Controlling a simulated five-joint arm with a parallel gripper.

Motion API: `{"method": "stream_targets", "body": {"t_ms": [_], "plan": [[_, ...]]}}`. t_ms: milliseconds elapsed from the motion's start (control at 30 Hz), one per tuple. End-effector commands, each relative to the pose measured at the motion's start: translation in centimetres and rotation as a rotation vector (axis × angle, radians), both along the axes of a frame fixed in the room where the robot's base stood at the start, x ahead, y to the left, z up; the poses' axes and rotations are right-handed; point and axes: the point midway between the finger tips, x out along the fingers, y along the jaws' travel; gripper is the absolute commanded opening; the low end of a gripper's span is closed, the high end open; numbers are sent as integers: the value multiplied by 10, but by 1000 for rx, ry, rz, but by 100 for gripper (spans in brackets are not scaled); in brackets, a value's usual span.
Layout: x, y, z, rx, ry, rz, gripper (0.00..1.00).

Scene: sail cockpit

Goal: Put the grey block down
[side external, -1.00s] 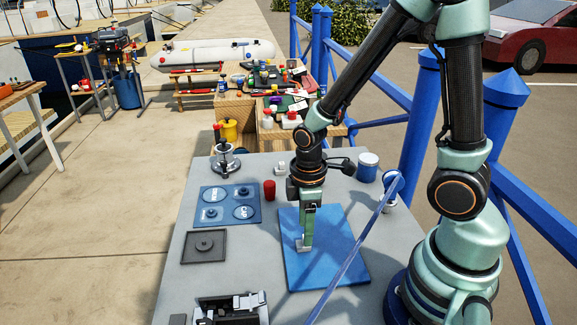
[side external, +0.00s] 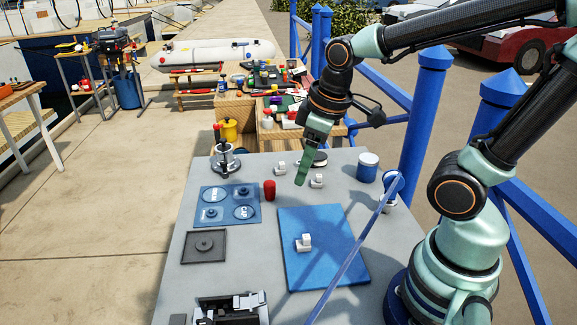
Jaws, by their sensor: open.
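A small light grey block (side external: 303,243) sits on the blue mat (side external: 335,270), left of the mat's middle. My gripper (side external: 301,182) is open and empty. It hangs above the table beyond the mat's far edge, well clear of the block.
A red piece (side external: 269,190) stands left of my gripper. A blue tray (side external: 228,205) with round parts and a dark square tray (side external: 204,246) lie at the left. A blue-and-white jar (side external: 367,167) stands at the back right. A slanted blue bar (side external: 350,255) crosses the mat's right side in view.

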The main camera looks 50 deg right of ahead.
Motion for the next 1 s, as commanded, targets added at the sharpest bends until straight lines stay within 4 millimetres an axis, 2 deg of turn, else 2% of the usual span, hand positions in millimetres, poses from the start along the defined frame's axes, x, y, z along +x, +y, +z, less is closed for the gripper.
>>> {"method": "stream_targets", "body": {"t_ms": [33,100,300,700,733,767,1000], "plan": [[0,-1,13,20,-55,-67,60],[-2,-2,25,53,-112,-156,60],[-5,-4,45,119,-205,-308,60],[-6,-4,47,129,-214,-328,60],[-6,-4,47,128,-214,-327,71],[-6,-4,47,128,-214,-327,75],[-6,-4,47,128,-214,-326,75]]}}
